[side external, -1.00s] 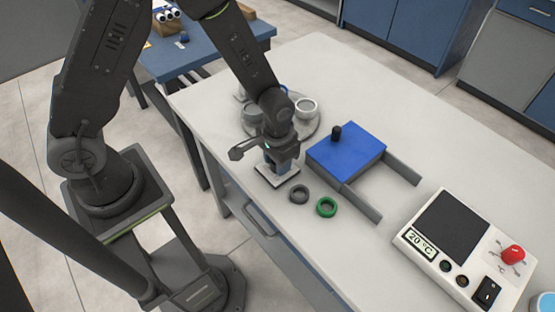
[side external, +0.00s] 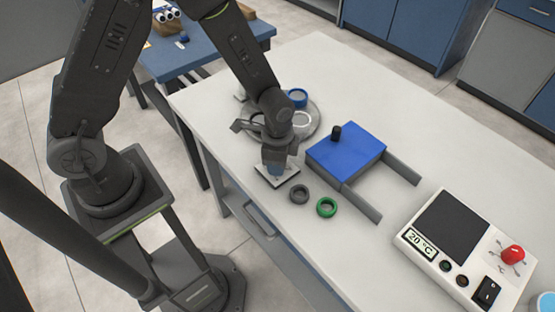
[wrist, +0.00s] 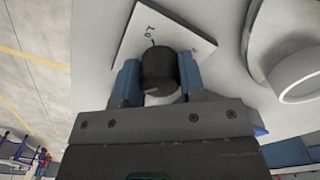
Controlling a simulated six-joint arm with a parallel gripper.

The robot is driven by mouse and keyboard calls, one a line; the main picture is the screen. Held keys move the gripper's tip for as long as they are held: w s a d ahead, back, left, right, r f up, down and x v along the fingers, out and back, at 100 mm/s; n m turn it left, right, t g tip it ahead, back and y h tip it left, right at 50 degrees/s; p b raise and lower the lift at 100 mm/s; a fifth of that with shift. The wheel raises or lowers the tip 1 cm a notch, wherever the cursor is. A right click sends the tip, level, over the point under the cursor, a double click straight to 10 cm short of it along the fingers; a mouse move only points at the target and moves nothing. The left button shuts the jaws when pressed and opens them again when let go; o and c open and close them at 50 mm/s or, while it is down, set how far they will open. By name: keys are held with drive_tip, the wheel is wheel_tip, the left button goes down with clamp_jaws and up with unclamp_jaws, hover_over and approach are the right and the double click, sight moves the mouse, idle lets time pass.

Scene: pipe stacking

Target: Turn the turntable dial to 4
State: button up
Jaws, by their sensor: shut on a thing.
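The dial (wrist: 160,72) is a dark round knob on a white square plate (wrist: 193,20) with small markings, seen in the wrist view. My gripper (wrist: 158,80) is shut on the dial, with one blue finger on each side. In the side view my gripper (side external: 276,170) is low over the white plate (side external: 288,177) and hides the dial. The turntable (side external: 311,120) is a grey disc behind the gripper, carrying a blue ring (side external: 297,97) at its back and a white ring (side external: 302,121). I cannot read which number the dial points to.
A grey ring (side external: 299,203) and a green ring (side external: 326,215) lie close to the plate. A blue block with a black knob (side external: 358,146) stands to the right. A control box (side external: 465,211) is at the front right. The table is clear at the back right.

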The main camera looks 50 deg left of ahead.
drive_tip(key=shift+m, duration=0.6)
drive_tip(key=o, duration=0.9)
drive_tip(key=shift+r, duration=0.1)
drive_tip(key=shift+r, duration=6.85)
